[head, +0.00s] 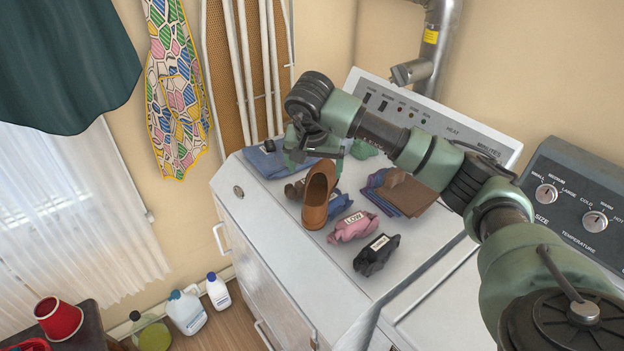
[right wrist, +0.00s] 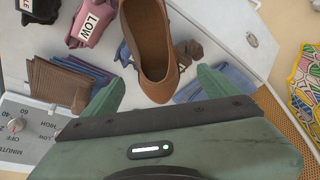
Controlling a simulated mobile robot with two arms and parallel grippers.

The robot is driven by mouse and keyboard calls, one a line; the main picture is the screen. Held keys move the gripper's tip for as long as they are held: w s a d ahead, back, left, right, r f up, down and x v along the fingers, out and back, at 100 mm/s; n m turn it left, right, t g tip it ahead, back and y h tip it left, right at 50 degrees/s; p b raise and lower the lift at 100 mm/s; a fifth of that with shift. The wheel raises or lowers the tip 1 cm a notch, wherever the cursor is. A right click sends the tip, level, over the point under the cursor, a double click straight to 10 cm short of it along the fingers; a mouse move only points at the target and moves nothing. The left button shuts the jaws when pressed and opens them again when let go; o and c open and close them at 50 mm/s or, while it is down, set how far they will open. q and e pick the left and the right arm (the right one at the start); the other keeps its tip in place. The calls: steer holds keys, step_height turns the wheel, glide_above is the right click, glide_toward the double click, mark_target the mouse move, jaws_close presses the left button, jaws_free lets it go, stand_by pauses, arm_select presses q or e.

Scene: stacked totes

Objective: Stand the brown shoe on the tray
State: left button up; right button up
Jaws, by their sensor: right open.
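I cannot make out a tray for certain. My left gripper is not in view.
Around the shoe lie a pink bundle (head: 352,227), a black bundle (head: 376,255), folded brown cloth (head: 408,194) and blue cloth (head: 266,160). A control panel (head: 425,118) rises behind. At lower left, a red cup (head: 59,318) stands on a dark surface (head: 92,326); jugs (head: 186,311) stand on the floor.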

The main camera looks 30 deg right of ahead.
mark_target(319, 187)
steer(key=shift+w+d+f, duration=0.4)
steer(key=shift+w+f, duration=0.15)
steer(key=shift+w, duration=0.25)
steer(key=f+p, duration=0.2)
steer(key=d+f+p, duration=0.1)
steer(key=shift+s+f, duration=0.15)
steer(key=shift+s, duration=0.25)
steer(key=x, duration=0.2)
steer(key=shift+w+f, duration=0.2)
steer(key=shift+w, duration=0.1)
steer(key=shift+w+d+f, duration=0.1)
steer(key=shift+f, duration=0.15)
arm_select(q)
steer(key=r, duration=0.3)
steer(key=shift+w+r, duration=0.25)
arm_select(e)
steer(key=shift+r, duration=0.1)
steer(key=c, duration=1.9)
steer(key=shift+c, duration=0.2)
